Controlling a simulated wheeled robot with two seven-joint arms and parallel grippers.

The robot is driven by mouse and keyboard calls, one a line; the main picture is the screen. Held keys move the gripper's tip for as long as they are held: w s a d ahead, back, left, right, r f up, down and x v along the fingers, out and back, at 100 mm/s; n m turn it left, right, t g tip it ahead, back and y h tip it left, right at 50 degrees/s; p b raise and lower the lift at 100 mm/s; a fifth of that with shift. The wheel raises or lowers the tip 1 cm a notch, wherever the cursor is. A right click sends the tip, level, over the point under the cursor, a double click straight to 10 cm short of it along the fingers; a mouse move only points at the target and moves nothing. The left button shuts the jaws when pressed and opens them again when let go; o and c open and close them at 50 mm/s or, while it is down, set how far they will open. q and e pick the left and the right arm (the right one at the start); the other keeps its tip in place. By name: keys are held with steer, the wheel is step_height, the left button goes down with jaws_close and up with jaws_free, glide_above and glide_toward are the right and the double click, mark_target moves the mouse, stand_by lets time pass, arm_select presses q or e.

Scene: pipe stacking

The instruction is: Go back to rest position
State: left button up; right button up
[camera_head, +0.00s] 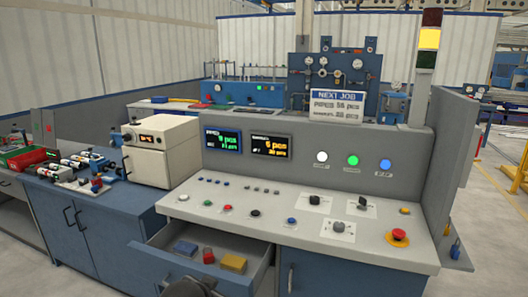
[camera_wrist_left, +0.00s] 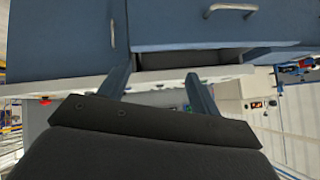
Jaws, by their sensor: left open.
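My left gripper (camera_wrist_left: 158,84) shows in the left wrist view with its two blue-grey fingers apart and nothing between them. The wrist picture looks upside down, with blue cabinet fronts and a drawer front with a handle (camera_wrist_left: 230,8) beyond the fingers. In the head view, a dark rounded part of my left arm (camera_head: 188,287) shows at the bottom edge, in front of the open drawer (camera_head: 262,262); the fingers cannot be made out there. My right gripper is in neither view.
The open drawer juts out below the control console (camera_head: 270,217) and holds a blue block (camera_head: 185,248), a red piece (camera_head: 208,256) and a yellow block (camera_head: 233,263). A red emergency button (camera_head: 398,235) sits at the console's right. A bench with pipe parts (camera_head: 85,165) stands left.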

arm_select(q)
steer(key=s+f+n+g+b, duration=0.2)
steer(key=s+f+g, duration=0.5)
steer(key=s+f, duration=2)
steer(key=s+n, duration=0.1)
steer(key=s, duration=0.2)
steer(key=shift+s+a+f+n+b, duration=0.2)
steer(key=shift+a+f+n+b, duration=0.1)
steer(key=shift+f+b, duration=0.1)
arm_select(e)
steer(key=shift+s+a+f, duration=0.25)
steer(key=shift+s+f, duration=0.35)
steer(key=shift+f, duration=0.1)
